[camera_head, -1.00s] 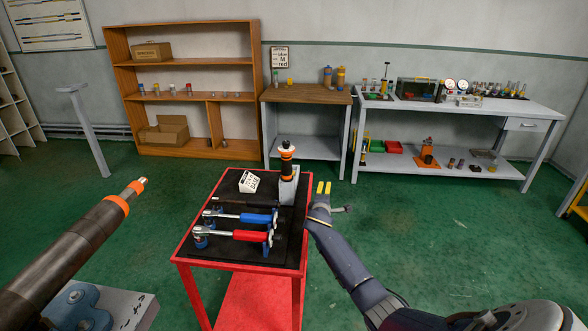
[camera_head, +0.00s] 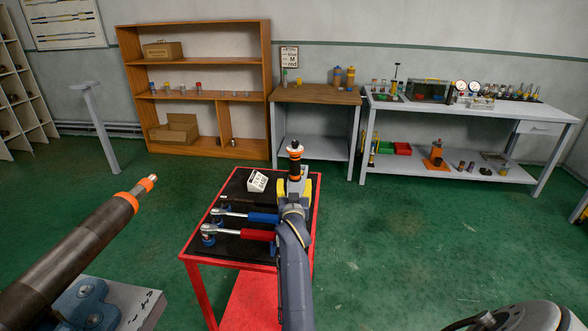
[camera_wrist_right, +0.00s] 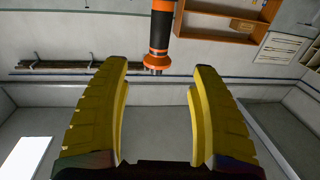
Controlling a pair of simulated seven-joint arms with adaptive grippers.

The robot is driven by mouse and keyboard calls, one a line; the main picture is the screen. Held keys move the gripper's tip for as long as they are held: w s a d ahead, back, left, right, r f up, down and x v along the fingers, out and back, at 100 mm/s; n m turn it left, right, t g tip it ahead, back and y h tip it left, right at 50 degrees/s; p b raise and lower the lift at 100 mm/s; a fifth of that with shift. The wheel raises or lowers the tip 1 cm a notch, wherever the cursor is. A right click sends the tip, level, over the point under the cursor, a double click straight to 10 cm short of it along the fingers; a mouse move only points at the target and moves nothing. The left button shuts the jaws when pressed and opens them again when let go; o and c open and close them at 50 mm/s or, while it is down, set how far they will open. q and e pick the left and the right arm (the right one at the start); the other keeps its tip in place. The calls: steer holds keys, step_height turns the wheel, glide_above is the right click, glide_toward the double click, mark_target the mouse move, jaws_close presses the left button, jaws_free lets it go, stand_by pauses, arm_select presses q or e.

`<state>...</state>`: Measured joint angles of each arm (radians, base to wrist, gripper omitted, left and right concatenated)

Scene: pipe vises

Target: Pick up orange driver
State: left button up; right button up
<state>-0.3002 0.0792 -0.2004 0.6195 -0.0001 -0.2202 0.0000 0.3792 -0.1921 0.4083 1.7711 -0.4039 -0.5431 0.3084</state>
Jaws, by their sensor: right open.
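The orange driver (camera_head: 295,153), black with orange bands, stands upright in a grey holder at the back right of the red cart. My right gripper (camera_head: 297,187) is open, its yellow fingers just in front of and below the driver's top in the head view. It partly hides the holder and the driver's lower part. In the right wrist view the driver (camera_wrist_right: 160,32) hangs in from the top edge, roughly centred between the open fingers (camera_wrist_right: 161,68) and beyond their tips. I see nothing between the fingers. My left gripper is not in view.
A blue-handled tool (camera_head: 262,217) and a red-handled tool (camera_head: 248,234) lie on the cart's black mat, left of my right arm. A white lettered block (camera_head: 257,181) sits behind them. A pipe (camera_head: 75,250) with an orange band rises at front left.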

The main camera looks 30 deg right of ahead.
mark_target(295, 164)
steer(key=x, duration=1.6)
steer(key=shift+w+d, duration=0.15)
steer(key=shift+w, duration=0.2)
steer(key=shift+c, duration=0.3)
jaws_close()
steer(key=shift+r, duration=0.15)
